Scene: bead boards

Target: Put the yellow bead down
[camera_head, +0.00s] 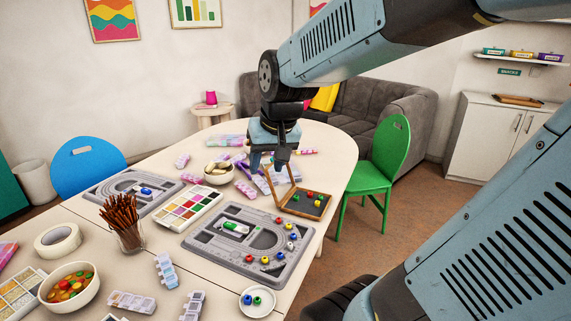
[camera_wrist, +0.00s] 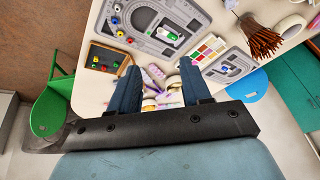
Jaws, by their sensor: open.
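My gripper (camera_head: 269,161) hangs above the back part of the table, left of the open wooden box (camera_head: 303,212). In the wrist view its two fingers (camera_wrist: 158,75) are apart, with no bead visible between them. Small yellow beads lie with red, blue and white ones on the right part of the near grey bead board (camera_head: 196,252); one yellow bead (camera_head: 265,259) is near its front edge. The box has a dark inside and holds a few coloured beads. It also shows in the wrist view (camera_wrist: 107,46). Which yellow bead is meant I cannot tell.
A bowl of pale pieces (camera_head: 219,174) and purple-and-white packets lie left of my gripper. A palette of coloured squares (camera_head: 188,209), a second bead board (camera_head: 105,199) and a jar of brown sticks (camera_head: 130,238) stand further left. A green chair (camera_head: 386,172) is at the right.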

